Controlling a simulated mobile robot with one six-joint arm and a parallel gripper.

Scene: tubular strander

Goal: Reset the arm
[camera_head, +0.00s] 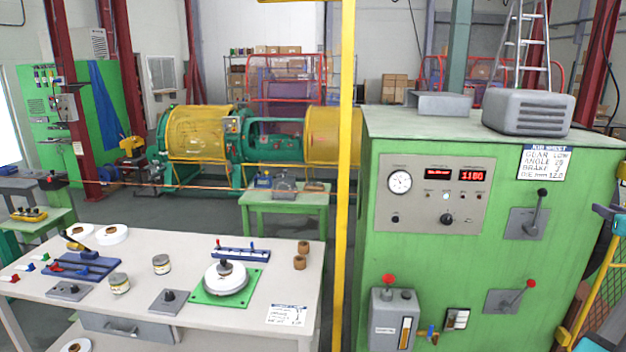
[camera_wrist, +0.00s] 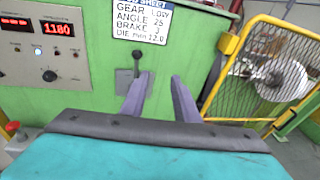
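My gripper (camera_wrist: 157,80) shows in the wrist view as two grey-purple fingers spread apart, open and with nothing between them. It points toward the front of the green cabinet (camera_wrist: 100,55). A dark upper lever (camera_wrist: 137,68) on the cabinet shows close to the left fingertip; I cannot tell whether they touch. The arm and gripper do not show in the head view. There the green cabinet (camera_head: 400,260) stands at the right, with the upper lever (camera_head: 540,210) and a red-knobbed lower lever (camera_head: 522,292) on its front.
A red display (camera_head: 471,176) reads 1180, beside a settings sheet (camera_head: 544,162). A yellow mesh guard (camera_wrist: 265,70) stands right of the cabinet. A yellow post (camera_head: 345,180) rises left of it. A cluttered worktable (camera_head: 240,325) is at the lower left, with the strander (camera_head: 250,142) behind.

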